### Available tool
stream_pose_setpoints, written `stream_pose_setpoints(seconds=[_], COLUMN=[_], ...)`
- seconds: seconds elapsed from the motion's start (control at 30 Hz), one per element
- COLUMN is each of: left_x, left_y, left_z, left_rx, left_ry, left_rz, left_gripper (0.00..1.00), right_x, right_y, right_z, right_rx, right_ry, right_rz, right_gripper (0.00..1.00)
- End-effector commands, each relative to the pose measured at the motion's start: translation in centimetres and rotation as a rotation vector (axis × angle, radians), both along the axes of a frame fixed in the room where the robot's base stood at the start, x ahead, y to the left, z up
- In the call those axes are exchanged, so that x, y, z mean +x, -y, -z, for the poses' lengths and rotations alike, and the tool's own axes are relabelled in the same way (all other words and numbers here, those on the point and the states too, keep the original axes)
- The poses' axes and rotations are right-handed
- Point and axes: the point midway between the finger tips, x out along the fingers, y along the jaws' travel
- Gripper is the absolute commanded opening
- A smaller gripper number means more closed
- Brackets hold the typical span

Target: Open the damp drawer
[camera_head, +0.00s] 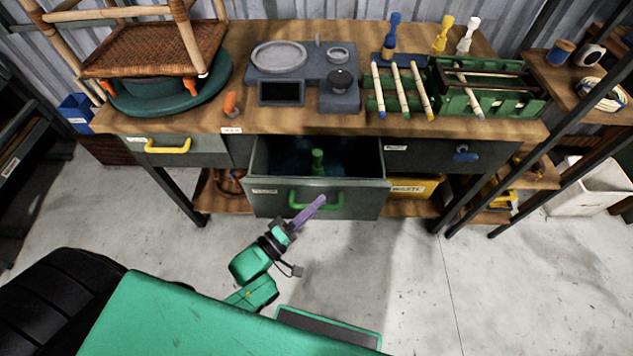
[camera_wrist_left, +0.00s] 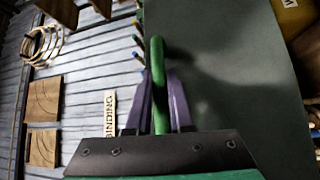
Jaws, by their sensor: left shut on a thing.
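The middle drawer (camera_head: 275,201) of the workbench is pulled out, with its dark inside showing. Its front carries a green handle (camera_head: 300,205) and a small label too small to read. My left gripper (camera_head: 319,201) reaches the handle from the front. In the left wrist view, the purple fingers of my left gripper (camera_wrist_left: 160,85) are on either side of the green handle (camera_wrist_left: 158,60), shut on it. A green upright object (camera_head: 318,160) stands inside the drawer. My right gripper is not in view.
A drawer with a yellow handle (camera_head: 168,146) is at left and one with a blue knob (camera_head: 465,154) at right, both closed. A rattan stool (camera_head: 150,48), grey station (camera_head: 300,70) and green rack (camera_head: 490,95) stand on the bench (camera_head: 235,105). The floor in front is clear.

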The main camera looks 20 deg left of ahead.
Motion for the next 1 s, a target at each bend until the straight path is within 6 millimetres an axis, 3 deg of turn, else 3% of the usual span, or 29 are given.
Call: stream_pose_setpoints(seconds=[0.3,0.8,0.83,0.9,1.0], left_x=[-3.0,-3.5,-3.5,-3.5,-3.4], left_y=[0.7,0.9,0.9,0.9,0.9], left_z=[0.0,0.1,0.1,0.1,0.1], left_rx=[0.002,0.001,0.001,0.001,0.000], left_ry=[-0.003,-0.002,-0.002,-0.002,-0.001], left_rz=[0.001,0.001,0.001,0.000,0.000], left_gripper=[0.00,0.00,0.24,0.50,0.50], right_x=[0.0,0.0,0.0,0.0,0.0], right_y=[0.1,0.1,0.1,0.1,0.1], right_z=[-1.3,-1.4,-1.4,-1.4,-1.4], right_rx=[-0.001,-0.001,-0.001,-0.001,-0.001], right_ry=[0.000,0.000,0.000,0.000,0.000], right_rz=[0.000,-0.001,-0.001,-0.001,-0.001], right_gripper=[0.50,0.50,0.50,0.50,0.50])
